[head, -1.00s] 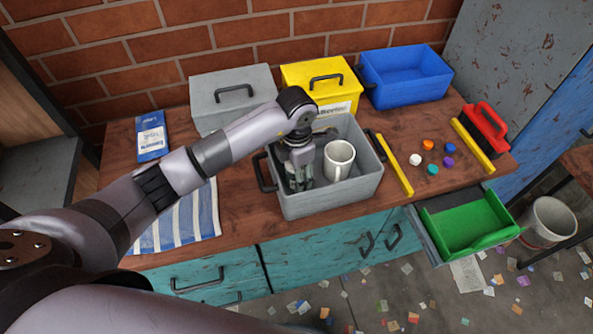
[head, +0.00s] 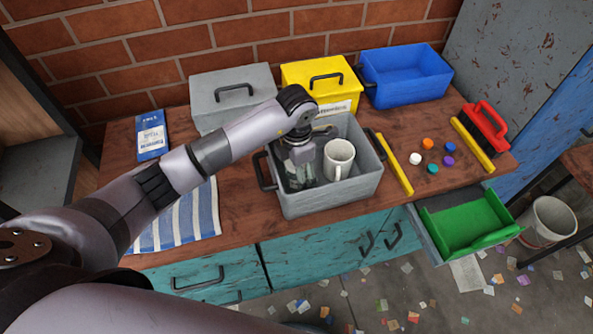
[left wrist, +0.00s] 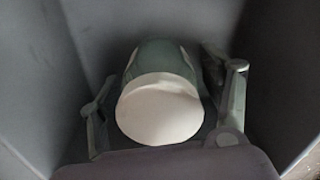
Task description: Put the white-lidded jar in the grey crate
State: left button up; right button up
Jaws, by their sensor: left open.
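The white-lidded jar has a white round lid (left wrist: 160,108) and a greenish body, seen from above in the left wrist view. It is inside the grey crate (head: 330,203), the open one at the middle of the bench, in its left part. My left gripper (head: 299,172) is down in this crate over the jar. Its fingers are open, one on each side of the jar, with gaps visible in the left wrist view (left wrist: 163,85). In the head view the gripper and wrist hide most of the jar. My right gripper is not in view.
A white mug (head: 339,158) stands in the same crate, right of the gripper. Behind are a grey lidded box (head: 235,95), a yellow box (head: 318,75) and a blue bin (head: 405,78). Yellow bars, coloured caps and a red brush (head: 486,122) lie to the right.

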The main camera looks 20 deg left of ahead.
pick_arm(q)
notch_tip(320, 180, up, 12)
jog(key=shift+b, duration=1.05)
jog(key=shift+f, duration=0.1)
